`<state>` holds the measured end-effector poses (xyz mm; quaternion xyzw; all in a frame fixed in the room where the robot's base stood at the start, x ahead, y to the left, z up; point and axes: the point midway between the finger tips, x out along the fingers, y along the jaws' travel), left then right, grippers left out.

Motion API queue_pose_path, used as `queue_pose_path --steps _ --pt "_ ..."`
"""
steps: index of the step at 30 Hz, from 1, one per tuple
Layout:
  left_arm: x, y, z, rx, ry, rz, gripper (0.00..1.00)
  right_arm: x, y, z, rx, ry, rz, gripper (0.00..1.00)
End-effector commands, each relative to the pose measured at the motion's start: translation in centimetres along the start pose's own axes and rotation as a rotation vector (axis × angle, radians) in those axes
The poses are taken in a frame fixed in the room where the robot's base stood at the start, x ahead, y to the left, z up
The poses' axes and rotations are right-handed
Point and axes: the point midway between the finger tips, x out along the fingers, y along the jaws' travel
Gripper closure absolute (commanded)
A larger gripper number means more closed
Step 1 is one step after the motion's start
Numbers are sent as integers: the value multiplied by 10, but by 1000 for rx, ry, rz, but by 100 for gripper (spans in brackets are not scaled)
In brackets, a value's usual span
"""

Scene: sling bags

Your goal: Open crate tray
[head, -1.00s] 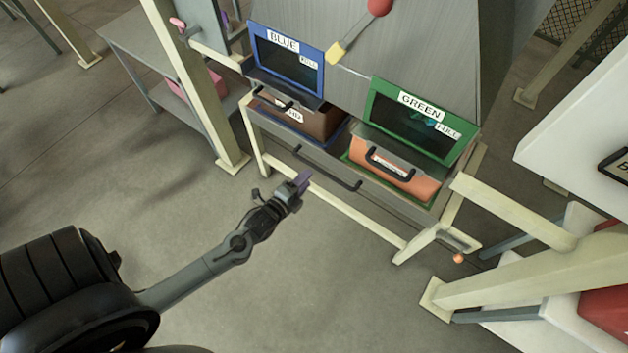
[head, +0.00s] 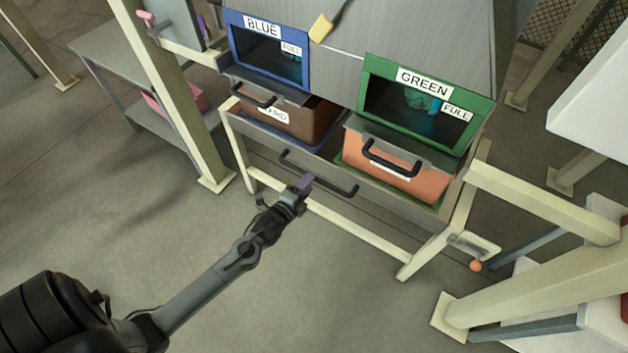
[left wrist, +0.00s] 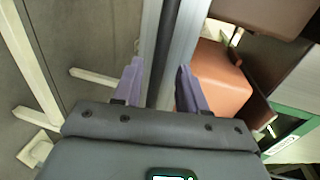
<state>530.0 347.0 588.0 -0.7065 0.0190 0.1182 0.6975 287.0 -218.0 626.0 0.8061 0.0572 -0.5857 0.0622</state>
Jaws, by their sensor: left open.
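The crate tray (head: 318,161) is a grey drawer-like tray low in the frame, with a long black handle (head: 335,187) on its front. A brown crate (head: 300,122) and an orange crate (head: 400,178) sit on it. My left gripper (head: 305,183) is open at the tray handle, near its left half. In the left wrist view, the purple fingers (left wrist: 160,78) stand on either side of the dark handle bar (left wrist: 166,60), which shows between them. Contact cannot be told. The orange crate also shows there (left wrist: 220,78). My right gripper is not in view.
Blue (head: 268,50) and green (head: 425,100) labelled openings stand above the crates. Cream frame legs (head: 335,228) surround the tray. A cream post (head: 175,100) stands at left and cream beams (head: 545,205) at right. The floor in front is clear.

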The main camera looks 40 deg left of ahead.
Motion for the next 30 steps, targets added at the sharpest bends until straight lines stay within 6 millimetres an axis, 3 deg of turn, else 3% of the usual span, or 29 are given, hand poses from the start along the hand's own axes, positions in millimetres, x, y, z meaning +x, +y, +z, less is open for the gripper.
queue_pose_path --steps 3,9,22,23,30 --pt "20 3 0 -1 -1 -1 58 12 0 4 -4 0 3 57" --pt "40 2 0 0 -1 1 58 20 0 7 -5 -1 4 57" --pt "47 0 0 0 0 1 58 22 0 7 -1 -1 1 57" --pt "47 0 0 0 0 1 60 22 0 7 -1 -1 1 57" --pt "47 0 0 0 0 1 97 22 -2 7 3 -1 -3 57"
